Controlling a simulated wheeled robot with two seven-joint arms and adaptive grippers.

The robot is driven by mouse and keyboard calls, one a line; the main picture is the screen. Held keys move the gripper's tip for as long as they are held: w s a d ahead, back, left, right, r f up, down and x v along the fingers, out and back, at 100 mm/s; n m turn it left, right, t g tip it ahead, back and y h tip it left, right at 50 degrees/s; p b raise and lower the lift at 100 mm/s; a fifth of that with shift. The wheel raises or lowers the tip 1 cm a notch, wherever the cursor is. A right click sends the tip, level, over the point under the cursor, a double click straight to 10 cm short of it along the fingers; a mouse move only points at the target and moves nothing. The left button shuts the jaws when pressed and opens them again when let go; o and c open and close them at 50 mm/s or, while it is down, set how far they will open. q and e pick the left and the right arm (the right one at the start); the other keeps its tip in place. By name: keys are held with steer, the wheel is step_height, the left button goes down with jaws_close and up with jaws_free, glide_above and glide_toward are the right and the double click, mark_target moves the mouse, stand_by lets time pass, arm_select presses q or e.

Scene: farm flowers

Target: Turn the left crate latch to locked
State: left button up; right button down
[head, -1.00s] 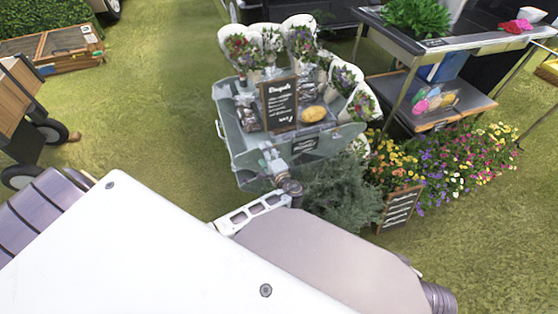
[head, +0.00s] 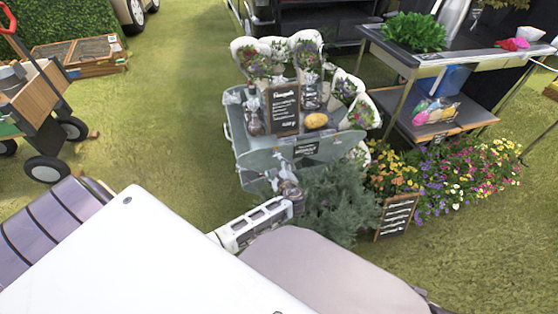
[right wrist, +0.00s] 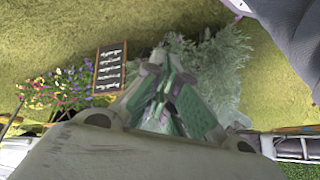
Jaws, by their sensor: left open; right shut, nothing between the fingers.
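A grey-green crate (head: 258,160) stands in the middle of the head view, with wrapped bouquets and a chalkboard sign in it. My right gripper (right wrist: 165,78) shows in the right wrist view, shut and empty, over grass and a grey-green shrub.
Flowers (head: 455,175) and a small chalkboard (head: 396,216) are further right, below a stall table (head: 440,125). A wooden cart (head: 40,100) is at the left. Open grass lies between cart and crate.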

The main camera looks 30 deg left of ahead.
arm_select(q)
steer(key=shift+w+d+f+m+t+h, duration=0.2)
steer(key=shift+d+m, duration=0.15)
steer(key=shift+m, duration=0.9)
steer(key=shift+w+d+f+m+t+h, duration=0.1)
steer(key=shift+w+d+m+h, duration=0.15)
steer(key=shift+m, duration=1.05)
steer(key=shift+w+d+f+m+t+h, duration=0.15)
steer(key=shift+d+m, duration=0.25)
steer(key=shift+m, duration=0.85)
arm_select(e)
steer(key=shift+s+d+f+g, duration=0.15)
steer(key=shift+s+d+g, duration=0.1)
steer(key=shift+s, duration=0.25)
steer(key=shift+s+d+f+g, duration=0.15)
steer(key=shift+s+d, duration=0.1)
steer(key=shift+s, duration=0.2)
arm_select(q)
steer(key=shift+s, duration=0.1)
arm_select(e)
steer(key=shift+a+f, duration=0.1)
